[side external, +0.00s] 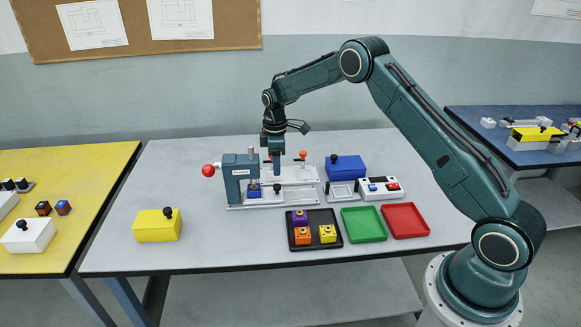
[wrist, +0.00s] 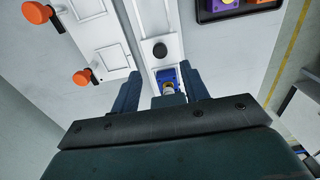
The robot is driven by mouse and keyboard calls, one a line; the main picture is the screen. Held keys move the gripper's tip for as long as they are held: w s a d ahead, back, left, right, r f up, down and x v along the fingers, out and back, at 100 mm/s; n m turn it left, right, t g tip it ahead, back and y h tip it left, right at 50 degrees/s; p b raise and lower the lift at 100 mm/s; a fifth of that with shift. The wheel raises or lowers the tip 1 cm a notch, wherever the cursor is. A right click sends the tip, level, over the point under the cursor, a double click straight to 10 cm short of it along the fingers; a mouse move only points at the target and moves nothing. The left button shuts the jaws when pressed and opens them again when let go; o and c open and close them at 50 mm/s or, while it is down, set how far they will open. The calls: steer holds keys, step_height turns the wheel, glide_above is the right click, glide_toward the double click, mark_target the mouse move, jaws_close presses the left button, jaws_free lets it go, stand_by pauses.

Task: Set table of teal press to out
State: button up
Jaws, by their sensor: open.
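The teal press (side external: 235,180) stands on a pale base near the middle of the bench, with a red ball knob (side external: 208,170) at its left. A blue block (side external: 254,190) sits under the press head. It also shows in the wrist view (wrist: 168,76), partly hidden by my gripper. A pale slide with a round dark knob (side external: 277,187) runs right from the block; this knob shows in the wrist view (wrist: 160,50). My gripper (side external: 276,172) is open and empty, pointing down above the slide near the knob. In the wrist view its fingers (wrist: 163,78) stand apart, with the knob beyond their tips.
Orange knobs (side external: 303,154) rise behind the slide. A blue box (side external: 346,166) and a white button box (side external: 380,188) stand right. A black tray (side external: 314,246) with colored blocks, a green tray (side external: 363,223) and a red tray (side external: 405,219) lie in front. A yellow box (side external: 157,227) stands left.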

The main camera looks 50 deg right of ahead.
mark_target(277, 185)
step_height(277, 185, down, 8)
steer(key=shift+r, duration=0.25)
jaws_close()
stand_by(0.3)
